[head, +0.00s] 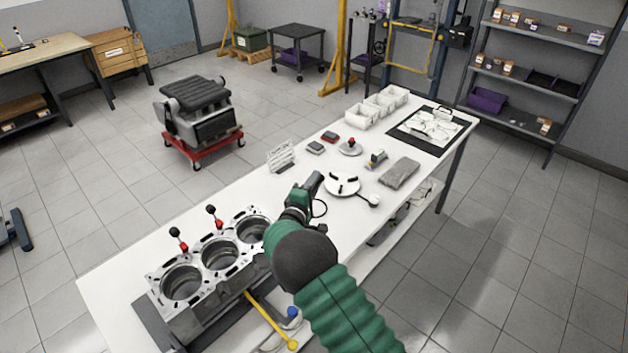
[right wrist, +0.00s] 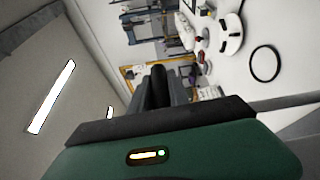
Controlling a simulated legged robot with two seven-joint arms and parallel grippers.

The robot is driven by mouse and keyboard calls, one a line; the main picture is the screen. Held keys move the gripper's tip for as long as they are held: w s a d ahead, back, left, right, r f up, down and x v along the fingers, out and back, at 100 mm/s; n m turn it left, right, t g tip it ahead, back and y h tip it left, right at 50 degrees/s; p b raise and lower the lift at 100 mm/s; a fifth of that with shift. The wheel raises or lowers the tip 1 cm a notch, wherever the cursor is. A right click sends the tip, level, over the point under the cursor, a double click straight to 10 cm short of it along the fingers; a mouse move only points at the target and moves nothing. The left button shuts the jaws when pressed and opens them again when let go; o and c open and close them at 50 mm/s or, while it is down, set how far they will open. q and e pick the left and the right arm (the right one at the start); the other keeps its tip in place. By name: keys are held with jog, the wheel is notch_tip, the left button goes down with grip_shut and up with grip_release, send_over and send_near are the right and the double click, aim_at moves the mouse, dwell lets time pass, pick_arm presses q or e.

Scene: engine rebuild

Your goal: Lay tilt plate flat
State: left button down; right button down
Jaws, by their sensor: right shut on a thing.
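My right gripper (head: 312,184) is above the white workbench, just right of the engine block. In the right wrist view the gripper points away from the camera, its jaws shut on a dark rounded thing (right wrist: 159,85), mostly hidden by the fingers. A white round plate (head: 342,183) with dark marks lies on the bench beyond the gripper; it also shows in the right wrist view (right wrist: 231,42). A small pale panel with rows of marks (head: 280,156) stands tilted at the bench's far edge. I cannot tell which is the tilt plate. My left gripper is out of view.
The engine block (head: 220,258) with open cylinders fills the near left of the workbench (head: 120,262). A black ring (head: 320,208) lies beside the gripper.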

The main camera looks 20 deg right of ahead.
jog(key=shift+a+f, duration=0.2)
jog(key=c, duration=1.3)
grip_release()
jog(key=shift+w, duration=0.15)
jog(key=shift+o, duration=0.2)
jog(key=shift+r, duration=0.1)
jog(key=shift+s+a+p, duration=0.2)
jog(key=shift+a+p, duration=0.05)
jog(key=shift+p, duration=0.05)
jog(key=p+v, duration=0.6)
jog(key=v, duration=0.9)
jog(key=shift+s, duration=0.45)
